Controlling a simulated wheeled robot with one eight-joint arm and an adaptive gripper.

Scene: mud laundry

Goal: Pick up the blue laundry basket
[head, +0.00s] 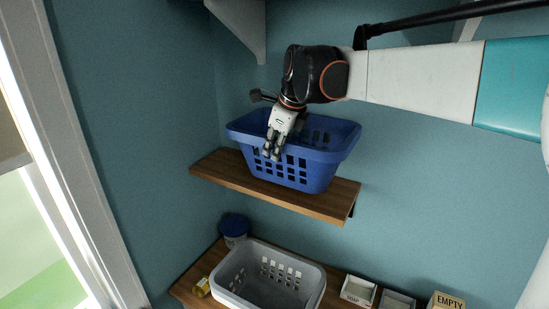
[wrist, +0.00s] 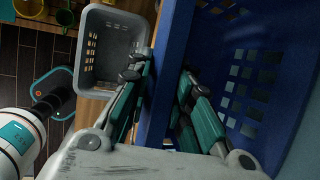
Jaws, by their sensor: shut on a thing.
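The blue laundry basket (head: 313,169) stands upright on the upper wooden shelf in the head view. My gripper (head: 271,151) reaches down over its near wall, toward the basket's left part. In the wrist view the basket (wrist: 155,75) fills the right half, and its wall runs between the two fingers of my gripper (wrist: 160,95). One finger is outside the wall and the other is inside the basket. The gripper is shut on this wall. The basket looks empty where its inside shows; part of its rim is hidden by my gripper.
The upper shelf (head: 225,171) juts from the blue wall, with a bracket above. On the lower counter are a grey basket (head: 235,283), a blue-lidded tub (head: 234,230), a yellow bottle (head: 201,287) and small labelled boxes (head: 358,290). A window frame stands at the left.

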